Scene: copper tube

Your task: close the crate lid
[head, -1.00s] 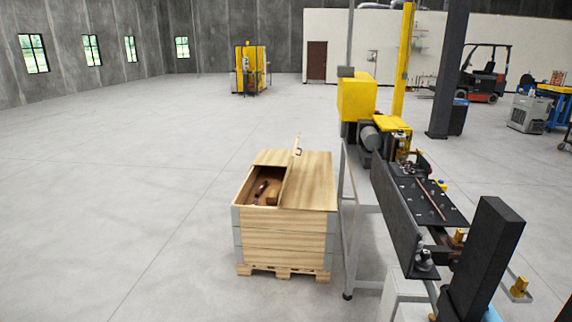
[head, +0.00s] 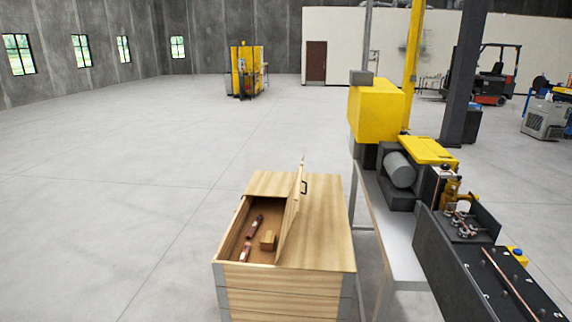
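The wooden crate (head: 290,280) stands on the floor at the lower middle of the head view. Its lid (head: 291,214) is a hinged panel that stands raised, near upright, with a dark handle (head: 304,187) on its right face. The left part of the crate top is open. Inside lie reddish-brown copper pieces (head: 249,235) and a small wooden block (head: 268,240). The right part of the top is a flat wooden panel. Neither of my grippers shows in the view.
A machine bench with a yellow housing (head: 375,112) and a black bed (head: 480,280) stands close to the crate's right side. A copper tube (head: 511,283) lies on the bed. The floor (head: 100,220) left of the crate is clear. A yellow machine (head: 247,70) stands far behind.

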